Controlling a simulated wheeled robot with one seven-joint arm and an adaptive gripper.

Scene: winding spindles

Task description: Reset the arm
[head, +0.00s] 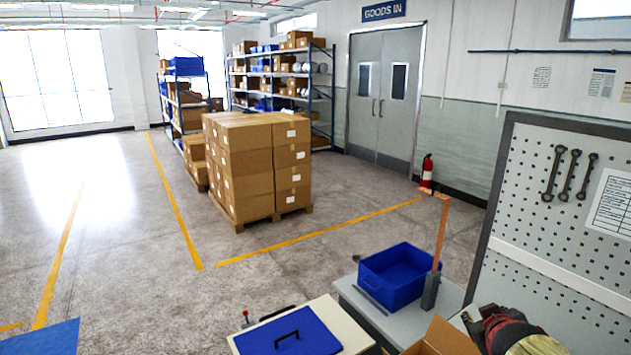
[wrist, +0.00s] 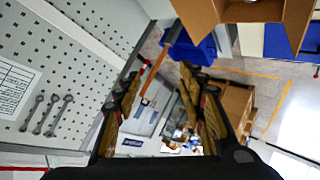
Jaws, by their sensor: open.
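My gripper (wrist: 160,76) shows in the wrist view, with its two fingers spread apart and nothing between the tips. An upright orange-brown post (head: 441,230) in a dark grey base (head: 431,291) stands on the pale bench (head: 455,298), at the right of a blue bin (head: 392,276). The post shows beyond the fingers in the wrist view (wrist: 153,72), and the blue bin (wrist: 192,48) is near it. The bin looks empty in the head view.
A grey pegboard (head: 545,235) with several spanners stands at the right. An open cardboard box (head: 440,338) and a dark, red and olive object (head: 520,338) are at the front. A blue lid-like panel (head: 288,335) lies front centre. Open floor stretches left of stacked cartons (head: 250,165).

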